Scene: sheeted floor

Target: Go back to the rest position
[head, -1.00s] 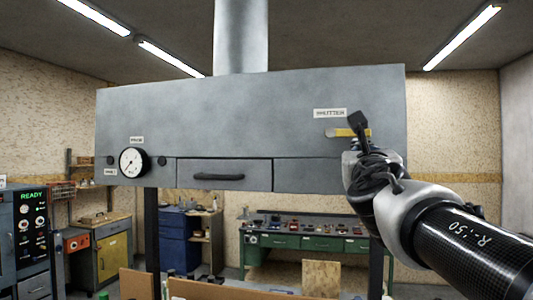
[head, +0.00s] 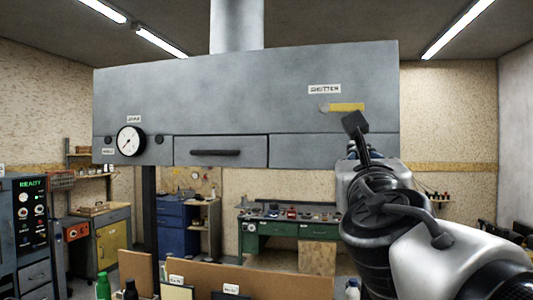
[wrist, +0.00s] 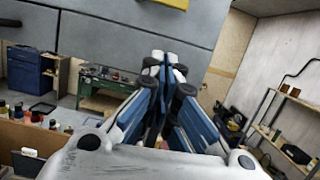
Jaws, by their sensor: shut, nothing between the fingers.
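My gripper (head: 356,148) is at the right of the head view, in front of the lower right part of the grey hood (head: 240,100). In the wrist view my gripper (wrist: 163,65) has its fingers together with nothing between them. The yellow shutter lever (head: 346,107) lies level under the "SHUTTER" label, above and apart from my gripper. The lever's edge also shows at the top of the wrist view (wrist: 168,3).
A round gauge (head: 130,141) and a drawer (head: 221,151) are on the hood's front. Below stand a brown board (head: 205,275) and bottles (head: 103,285). A green workbench (head: 270,228) is at the back. Shelves (wrist: 285,115) stand at the right in the wrist view.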

